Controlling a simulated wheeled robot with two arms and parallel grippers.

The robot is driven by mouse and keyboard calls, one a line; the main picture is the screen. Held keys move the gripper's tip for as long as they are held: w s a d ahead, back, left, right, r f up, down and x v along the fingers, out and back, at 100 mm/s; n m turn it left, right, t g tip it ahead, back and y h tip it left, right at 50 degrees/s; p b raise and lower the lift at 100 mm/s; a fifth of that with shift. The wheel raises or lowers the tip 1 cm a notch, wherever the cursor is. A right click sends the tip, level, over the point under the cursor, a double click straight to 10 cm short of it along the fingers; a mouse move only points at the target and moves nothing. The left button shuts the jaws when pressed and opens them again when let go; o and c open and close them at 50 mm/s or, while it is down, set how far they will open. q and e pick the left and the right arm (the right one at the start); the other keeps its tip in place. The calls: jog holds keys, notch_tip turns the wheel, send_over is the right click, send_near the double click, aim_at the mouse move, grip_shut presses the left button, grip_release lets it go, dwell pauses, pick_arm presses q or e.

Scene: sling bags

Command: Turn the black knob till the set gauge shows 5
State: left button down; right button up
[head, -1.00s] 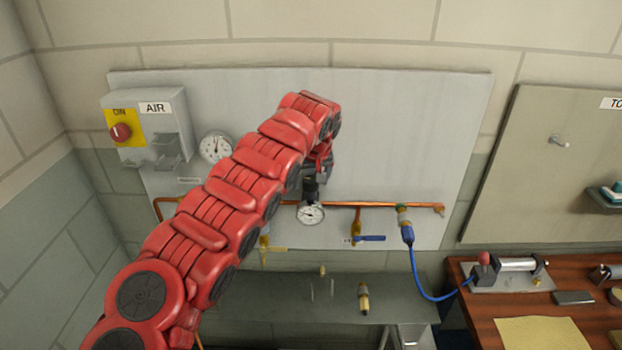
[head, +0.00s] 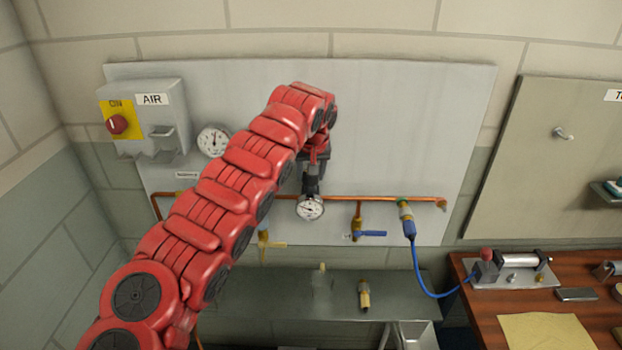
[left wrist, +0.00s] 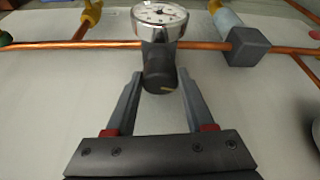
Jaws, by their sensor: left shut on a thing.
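The black knob (left wrist: 160,76) sits on the copper pipe just below the set gauge in the left wrist view, with a small pale mark on its face. My left gripper (left wrist: 160,80) is shut on it, one grey finger on each side. In the head view the knob (head: 311,186) shows small under my gripper (head: 313,172), partly hidden by it. My right gripper is not in view.
The grey panel (head: 410,120) carries the AIR box (head: 145,115), a second white gauge (head: 213,141), a blue-handled valve (head: 369,234) and a blue hose (head: 418,270). A dark shelf (head: 290,305) is below, and a wooden bench (head: 480,325) stands at right.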

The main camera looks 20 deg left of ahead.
pick_arm(q)
jog(key=m+b, duration=0.1)
jog(key=m+h+b, duration=0.1)
jog(key=b, duration=0.1)
jog(key=shift+f+m+t, duration=0.25)
jog(key=shift+m+t, duration=0.05)
jog(key=shift+a+r+m, duration=0.1)
jog(key=shift+a+m, duration=0.05)
jog(key=shift+m, duration=0.25)
jog(key=shift+r+m+h+b, duration=0.1)
jog(key=shift+m+h+b, duration=0.35)
jog(key=shift+m, duration=0.55)
jog(key=shift+a+r+m+h+p, duration=0.15)
jog(key=shift+m+h+p, duration=0.3)
jog(key=shift+m, duration=0.35)
jog(key=shift+r+m+p, duration=0.1)
jog(key=shift+m+p, duration=0.25)
jog(key=shift+m, duration=0.15)
jog(key=m+p, duration=0.2)
jog(key=p, duration=0.1)
jog(key=m+g+h+p, duration=0.1)
jog(key=m+p, duration=0.1)
jog(key=p, duration=0.1)
jog(key=shift+a+r+h+p, duration=0.1)
jog(key=shift+a+h+p, duration=0.05)
jog(key=shift+h+p, duration=0.2)
jog(key=shift+w+a+f+m+p, duration=0.1)
jog(key=shift+f+m+p, duration=0.1)
jog(key=shift+m+p, duration=0.7)
jog(key=shift+n+p, duration=0.3)
